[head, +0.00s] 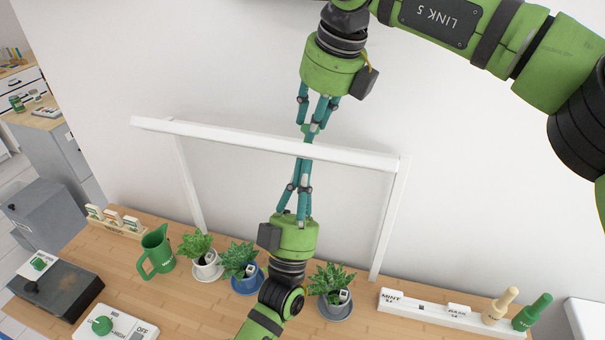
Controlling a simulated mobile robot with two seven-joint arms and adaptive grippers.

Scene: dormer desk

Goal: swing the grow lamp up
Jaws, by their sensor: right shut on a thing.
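The grow lamp is a white frame standing on the desk, with a long lamp bar (225,138) across two thin upright posts. The bar is raised well above the plants. My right gripper (309,134) comes down from above and is shut on the lamp bar, right of its middle. My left gripper (305,163) reaches up from below, its fingers drawn close together just under the bar at nearly the same spot. Its fingertips are crowded against the bar, so I cannot tell whether they touch it or hold anything.
Three potted plants (204,256) stand under the lamp on the wooden desk (190,308). A green jug (157,252) and a seed-packet rack (117,222) are at left. A switch box with a green knob (102,325) is at the front. A white labelled rack (430,312) with wooden and green pegs is at right.

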